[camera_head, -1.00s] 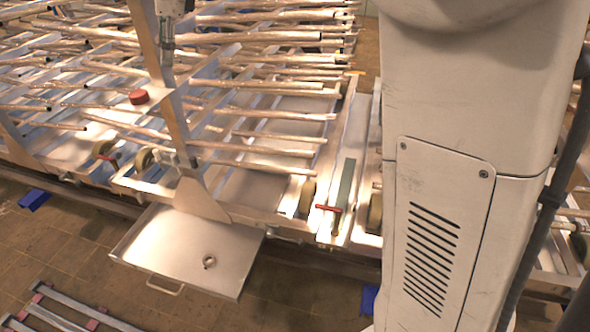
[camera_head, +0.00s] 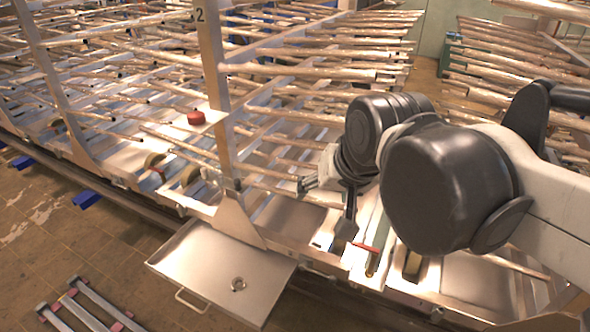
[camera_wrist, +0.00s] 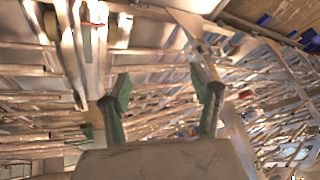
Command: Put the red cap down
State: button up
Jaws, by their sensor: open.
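The red cap (camera_head: 196,118) is a small round red piece in the head view. It sits on a light metal surface just left of the upright post with a number on it. A small red patch (camera_wrist: 245,93) right of the fingers in the wrist view looks like the same cap. My gripper (camera_head: 305,185) is to the right of the post and the cap, well apart from them. In the wrist view its two green-padded fingers (camera_wrist: 163,85) stand wide apart with nothing between them.
Rows of copper-coloured pipes (camera_head: 300,73) on metal frames surround my gripper closely. The upright post (camera_head: 212,75) stands between my gripper and the cap. Blue blocks (camera_head: 85,199) lie on the floor.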

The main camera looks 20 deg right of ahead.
jog(key=s+d+f+n, duration=0.1)
jog(key=s+f+n, duration=0.1)
jog(key=s+f, duration=0.2)
jog(key=shift+s+d+f+n+t, duration=0.15)
jog(key=shift+s+f+n+t, duration=0.15)
jog(key=shift+f+n, duration=0.15)
notch_tip(320, 180, down, 10)
jog(key=b, duration=0.9)
jog(key=shift+r+b, duration=0.15)
jog(key=shift+b, duration=0.2)
